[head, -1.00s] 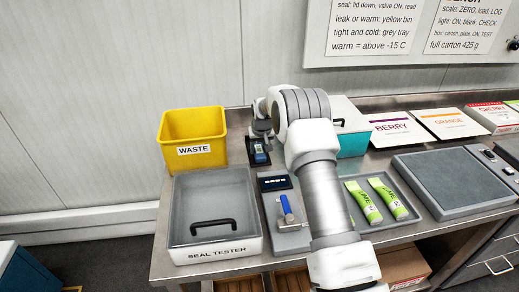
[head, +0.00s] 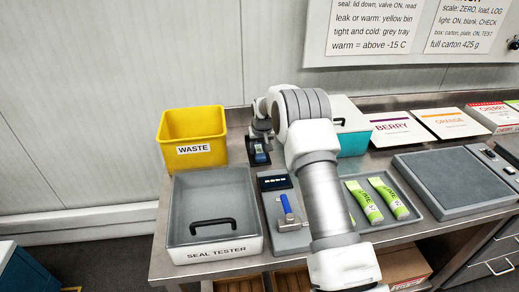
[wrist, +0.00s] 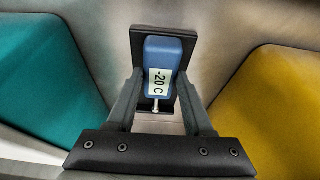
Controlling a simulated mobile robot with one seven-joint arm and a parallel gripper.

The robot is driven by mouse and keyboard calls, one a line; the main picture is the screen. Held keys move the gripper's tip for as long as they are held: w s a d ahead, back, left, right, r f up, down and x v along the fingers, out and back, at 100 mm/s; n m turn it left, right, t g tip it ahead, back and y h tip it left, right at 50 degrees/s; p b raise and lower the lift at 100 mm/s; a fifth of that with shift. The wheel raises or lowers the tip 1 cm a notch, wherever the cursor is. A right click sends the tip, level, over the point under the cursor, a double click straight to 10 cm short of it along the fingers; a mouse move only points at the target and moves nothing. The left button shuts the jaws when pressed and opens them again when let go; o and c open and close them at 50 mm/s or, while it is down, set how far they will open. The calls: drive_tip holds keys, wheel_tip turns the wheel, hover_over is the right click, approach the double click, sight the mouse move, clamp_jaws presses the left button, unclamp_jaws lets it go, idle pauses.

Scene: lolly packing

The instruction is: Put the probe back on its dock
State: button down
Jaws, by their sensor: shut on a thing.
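The probe (wrist: 161,62) is a blue handheld unit with a display reading -20 C and a short metal tip. In the wrist view my gripper (wrist: 155,98) is shut on it, one finger on each side. The dock (wrist: 137,40) is a dark upright plate and base directly behind and around the probe. In the head view the probe (head: 260,154) shows small and blue at the dark dock (head: 251,150), below my gripper (head: 260,140). I cannot tell whether the probe is fully seated on the dock.
The yellow WASTE bin (head: 192,130) stands left of the dock, and a teal-sided box (head: 353,143) stands right. The seal tester (head: 215,235) lies in front. A grey tray (head: 425,215) holds two green lolly packs. My arm crosses above the bench.

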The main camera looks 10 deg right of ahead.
unclamp_jaws()
idle(0.4)
drive_tip(key=shift+r, duration=0.1)
drive_tip(key=shift+r+p, duration=1.3)
drive_tip(key=shift+r, duration=2.15)
